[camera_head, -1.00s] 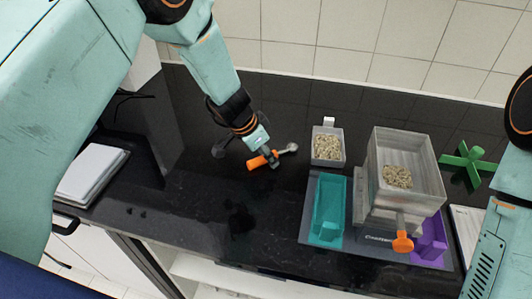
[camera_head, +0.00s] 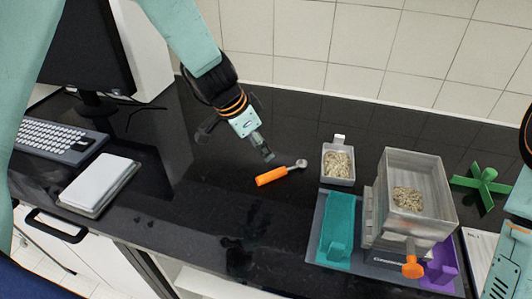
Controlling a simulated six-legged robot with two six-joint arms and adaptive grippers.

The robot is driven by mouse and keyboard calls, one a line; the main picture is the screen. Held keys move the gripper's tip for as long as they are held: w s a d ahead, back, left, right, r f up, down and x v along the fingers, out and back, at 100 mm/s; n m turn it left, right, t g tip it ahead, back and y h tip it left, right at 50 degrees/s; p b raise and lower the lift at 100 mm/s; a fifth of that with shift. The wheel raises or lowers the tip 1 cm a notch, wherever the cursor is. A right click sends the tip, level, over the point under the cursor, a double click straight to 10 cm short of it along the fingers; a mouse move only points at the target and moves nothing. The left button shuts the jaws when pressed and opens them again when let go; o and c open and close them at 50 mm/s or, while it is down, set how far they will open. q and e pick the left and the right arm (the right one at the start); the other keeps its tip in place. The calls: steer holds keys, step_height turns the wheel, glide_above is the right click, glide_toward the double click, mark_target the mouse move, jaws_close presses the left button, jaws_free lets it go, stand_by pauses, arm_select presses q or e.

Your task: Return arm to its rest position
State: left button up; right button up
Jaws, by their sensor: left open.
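My left gripper (camera_head: 264,148) hangs above the dark countertop (camera_head: 190,200), pointing down and right. It is open and empty. A spoon with an orange handle (camera_head: 272,176) lies on the counter just below and in front of the gripper, apart from it. Its metal bowl points right. My right gripper is out of the picture; only part of my right arm shows at the right edge.
A sieve shaker (camera_head: 412,222) holding grains has an orange knob. Beside it are a teal tray (camera_head: 337,228), a purple tray (camera_head: 441,264), a small grain container (camera_head: 338,164) and a green cross (camera_head: 485,176). A keyboard (camera_head: 55,138) and white device (camera_head: 98,182) are left.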

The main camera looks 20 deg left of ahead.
arm_select(q)
steer(key=shift+s+r, duration=0.3)
steer(key=shift+r, duration=0.15)
steer(key=shift+w+a, duration=0.1)
steer(key=shift+w, duration=0.05)
